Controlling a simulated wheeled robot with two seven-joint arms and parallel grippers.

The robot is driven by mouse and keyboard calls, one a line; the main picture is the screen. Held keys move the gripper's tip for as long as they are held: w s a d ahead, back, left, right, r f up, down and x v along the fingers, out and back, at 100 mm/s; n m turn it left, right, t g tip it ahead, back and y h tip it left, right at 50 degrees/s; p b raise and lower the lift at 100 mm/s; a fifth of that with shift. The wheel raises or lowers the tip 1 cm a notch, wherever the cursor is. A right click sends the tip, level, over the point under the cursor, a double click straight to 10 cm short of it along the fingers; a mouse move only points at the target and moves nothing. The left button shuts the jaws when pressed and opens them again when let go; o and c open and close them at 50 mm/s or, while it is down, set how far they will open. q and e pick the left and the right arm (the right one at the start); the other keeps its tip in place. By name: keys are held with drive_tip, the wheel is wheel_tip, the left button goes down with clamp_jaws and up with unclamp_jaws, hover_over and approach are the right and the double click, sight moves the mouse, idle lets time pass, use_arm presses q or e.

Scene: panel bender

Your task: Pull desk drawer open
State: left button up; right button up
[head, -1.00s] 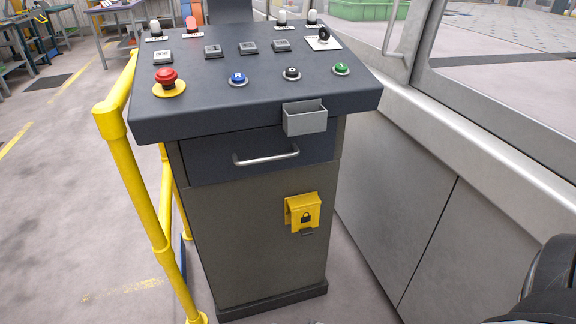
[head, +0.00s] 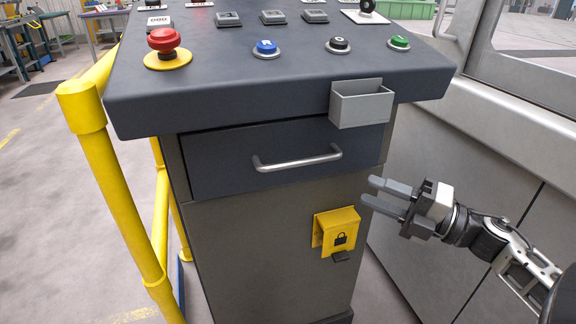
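The desk drawer (head: 225,160) is a dark grey front under the sloped control top, and it looks shut. Its silver bar handle (head: 297,162) runs across the middle of the front. My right gripper (head: 374,192) is to the right of the handle and a little lower, near the cabinet's right edge. Its two grey fingers point left with a gap between them, and nothing is in them. It is apart from the handle. My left gripper is not in view.
A grey open box (head: 361,105) hangs from the desk's front edge, above right of the handle. A yellow lock box (head: 337,231) sticks out below the drawer. A yellow rail (head: 118,185) stands at the left. A grey machine wall (head: 480,190) closes in the right side.

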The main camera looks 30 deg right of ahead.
sight(303, 164)
drive_tip(key=x, duration=1.5)
drive_tip(key=shift+a+r, duration=0.25)
drive_tip(key=shift+r, duration=0.05)
clamp_jaws()
